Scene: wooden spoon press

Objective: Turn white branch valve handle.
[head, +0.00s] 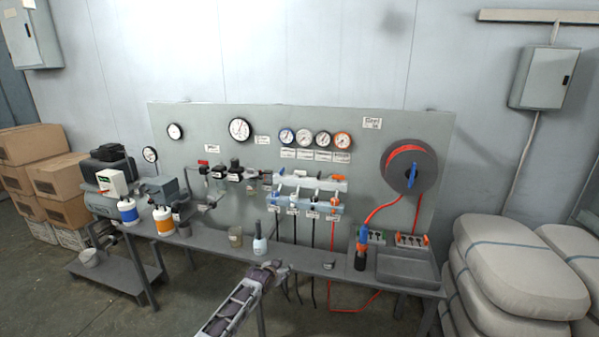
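A pale valve manifold (310,184) is mounted on the grey panel, with a row of small branch valves and hoses hanging below it. Blue and orange handles show at its ends. The white branch handle is too small to make out surely among the pale fittings. My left gripper (278,267) is at the front edge of the bench, below and a little left of the manifold and apart from it. It touches no valve. Its fingers are small and dark, and whether they are open or shut is unclear. My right gripper is not in view.
Pressure gauges (304,138) sit above the manifold. A bottle (260,240) and a beaker (236,237) stand on the bench near my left gripper. A hose reel (408,167), a grey tray (405,268) and stacked sacks (520,265) are at the right. Boxes (58,178) are at the left.

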